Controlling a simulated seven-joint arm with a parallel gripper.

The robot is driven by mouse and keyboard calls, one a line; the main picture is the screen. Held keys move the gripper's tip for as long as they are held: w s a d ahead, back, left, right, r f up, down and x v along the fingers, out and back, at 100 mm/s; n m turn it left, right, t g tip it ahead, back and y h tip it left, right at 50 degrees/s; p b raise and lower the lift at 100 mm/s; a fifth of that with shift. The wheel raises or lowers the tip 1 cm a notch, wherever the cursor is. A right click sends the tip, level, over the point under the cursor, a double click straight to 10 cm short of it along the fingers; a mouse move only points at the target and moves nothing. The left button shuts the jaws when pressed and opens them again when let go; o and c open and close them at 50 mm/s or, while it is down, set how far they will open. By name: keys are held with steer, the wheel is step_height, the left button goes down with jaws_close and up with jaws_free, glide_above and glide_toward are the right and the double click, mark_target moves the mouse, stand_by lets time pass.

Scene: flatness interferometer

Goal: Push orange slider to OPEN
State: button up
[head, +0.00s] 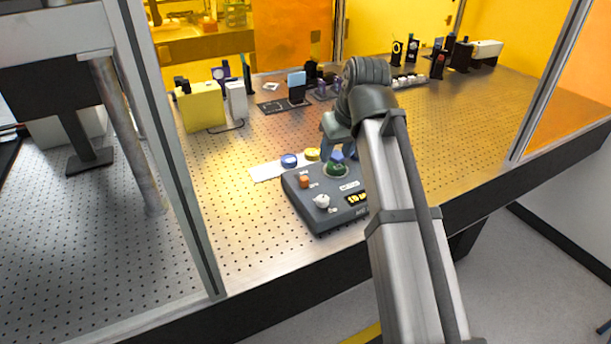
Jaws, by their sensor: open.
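The orange slider (304,181) is a small orange knob on the upper left of the dark grey control box (318,217). Small white labels lie beside it, too small to read, so I cannot tell its marked position. My gripper (338,150) is over the back of the box, to the right of and behind the slider, apart from it. Its jaws are open and partly hidden by my own arm. A green round part (336,169) on the box is just below the gripper. My arm covers the box's right edge.
A white knob (321,201) and a lit yellow display (356,198) are on the box. A yellow instrument (201,107) stands farther back.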

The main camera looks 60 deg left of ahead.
mark_target(305, 178)
steer(key=s+a+r+n, duration=0.1)
steer(key=s+a+r, duration=0.1)
steer(key=s, duration=0.2)
steer(key=x, duration=1.3)
steer(key=shift+s+f, duration=0.2)
steer(key=shift+f, duration=0.15)
steer(key=shift+c, duration=0.4)
jaws_close()
